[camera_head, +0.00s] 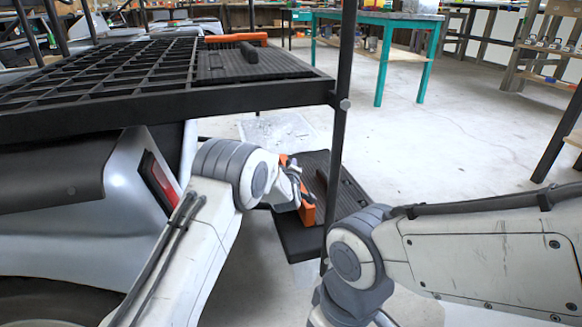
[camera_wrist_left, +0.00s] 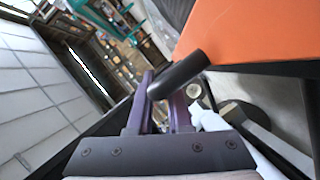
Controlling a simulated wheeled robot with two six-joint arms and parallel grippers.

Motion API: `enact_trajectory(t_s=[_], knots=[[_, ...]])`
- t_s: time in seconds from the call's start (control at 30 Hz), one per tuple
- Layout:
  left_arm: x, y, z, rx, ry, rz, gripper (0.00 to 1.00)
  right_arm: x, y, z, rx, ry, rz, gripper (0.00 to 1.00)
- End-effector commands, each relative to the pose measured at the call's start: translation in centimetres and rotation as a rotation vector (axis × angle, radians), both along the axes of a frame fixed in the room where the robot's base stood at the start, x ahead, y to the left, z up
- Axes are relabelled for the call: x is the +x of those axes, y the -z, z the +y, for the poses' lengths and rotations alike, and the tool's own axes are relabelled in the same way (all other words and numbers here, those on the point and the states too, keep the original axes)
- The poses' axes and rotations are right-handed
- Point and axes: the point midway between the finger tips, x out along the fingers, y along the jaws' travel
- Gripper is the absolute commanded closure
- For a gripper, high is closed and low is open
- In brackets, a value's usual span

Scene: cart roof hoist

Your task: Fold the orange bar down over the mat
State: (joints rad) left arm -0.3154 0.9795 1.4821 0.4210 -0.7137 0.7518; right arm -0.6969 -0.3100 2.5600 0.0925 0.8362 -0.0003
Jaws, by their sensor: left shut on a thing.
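An orange bar (camera_head: 307,207) stands up at the left edge of a black mat (camera_head: 329,172) on a low platform behind the post. My left gripper (camera_head: 296,186) is at this bar, with its jaws partly hidden. In the left wrist view, the purple jaws of my left gripper (camera_wrist_left: 163,98) are shut on a black round handle (camera_wrist_left: 182,72). The orange surface (camera_wrist_left: 255,32) fills the upper right there, close to the handle. A second orange bar (camera_head: 236,39) lies along the far edge of another black mat (camera_head: 235,68) on the roof rack. My right gripper is out of frame.
The black roof rack (camera_head: 100,75) extends over the cart at left. A dark upright post (camera_head: 341,130) stands in front of the low mat, between my arms. A green table (camera_head: 375,22) stands behind. Concrete floor to the right is clear.

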Motion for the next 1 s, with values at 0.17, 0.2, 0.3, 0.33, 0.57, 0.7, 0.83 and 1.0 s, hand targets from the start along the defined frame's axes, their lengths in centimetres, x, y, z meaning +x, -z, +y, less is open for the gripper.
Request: enact_trajectory(t_s=[0.17,0.2,0.3,0.33,0.57,0.7,0.83,1.0], knots=[[-0.05,0.09,-0.03,0.001,0.000,0.002,1.00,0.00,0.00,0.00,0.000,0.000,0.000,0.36],[-0.05,0.09,-0.03,0.001,0.000,0.002,1.00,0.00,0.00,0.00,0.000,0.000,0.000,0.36],[-0.06,0.10,-0.03,0.001,0.000,0.002,1.00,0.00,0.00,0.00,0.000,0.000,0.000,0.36],[-0.06,0.10,-0.03,0.001,0.000,0.002,1.00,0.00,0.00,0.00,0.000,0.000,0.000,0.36],[-0.07,0.12,-0.04,0.001,0.001,0.003,1.00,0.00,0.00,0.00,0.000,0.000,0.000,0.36],[-0.08,0.13,-0.05,0.001,0.001,0.003,1.00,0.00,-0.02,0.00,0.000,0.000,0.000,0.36],[-0.05,0.04,-0.19,0.001,0.001,0.003,1.00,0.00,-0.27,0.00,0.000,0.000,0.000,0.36],[0.05,-0.06,-0.59,0.001,0.002,0.003,1.00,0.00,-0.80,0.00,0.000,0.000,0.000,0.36]])
